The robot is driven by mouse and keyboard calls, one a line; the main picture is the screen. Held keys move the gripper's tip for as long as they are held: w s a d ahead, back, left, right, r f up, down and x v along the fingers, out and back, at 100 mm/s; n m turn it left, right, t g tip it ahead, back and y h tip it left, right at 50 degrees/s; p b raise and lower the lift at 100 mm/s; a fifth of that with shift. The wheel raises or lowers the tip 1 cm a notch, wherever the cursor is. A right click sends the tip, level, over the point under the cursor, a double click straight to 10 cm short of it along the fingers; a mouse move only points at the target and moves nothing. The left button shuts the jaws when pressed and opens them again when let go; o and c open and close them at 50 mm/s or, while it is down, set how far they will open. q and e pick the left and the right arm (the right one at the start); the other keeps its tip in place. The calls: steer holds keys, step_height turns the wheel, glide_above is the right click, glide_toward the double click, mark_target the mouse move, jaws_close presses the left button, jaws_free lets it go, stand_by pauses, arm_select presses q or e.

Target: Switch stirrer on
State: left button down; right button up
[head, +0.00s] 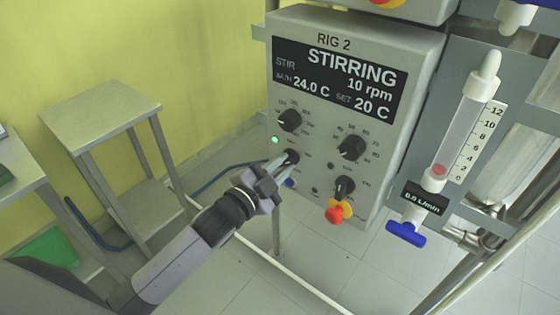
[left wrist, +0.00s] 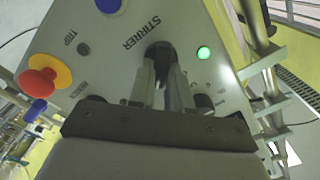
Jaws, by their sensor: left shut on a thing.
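The grey control box (head: 425,70) marked RIG 2 stands in the middle of the head view. Its display (head: 340,82) reads STIRRING, 10 rpm, bath 24.0 C, set 20 C. A green lamp (head: 275,140) is lit at the panel's left; it also glows in the left wrist view (left wrist: 204,52). My left gripper (head: 282,166) is at the small black stirrer knob (head: 292,156). In the left wrist view its fingers are shut on this knob (left wrist: 158,50), beside the label STIRRER. The fingers hide part of the knob. My right gripper is not in view.
Other black knobs (head: 351,147) sit close by on the panel. A red button on a yellow base (head: 336,213) is at its lower edge. A flow meter (head: 463,125) with a blue handle stands at the right. A small grey table (head: 100,108) stands at the left.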

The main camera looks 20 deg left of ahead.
arm_select(q)
steer(key=shift+m, duration=1.2)
steer(key=c, duration=1.1)
jaws_free()
steer(key=shift+o, duration=0.2)
steer(key=v, duration=0.7)
steer(key=shift+s, duration=0.1)
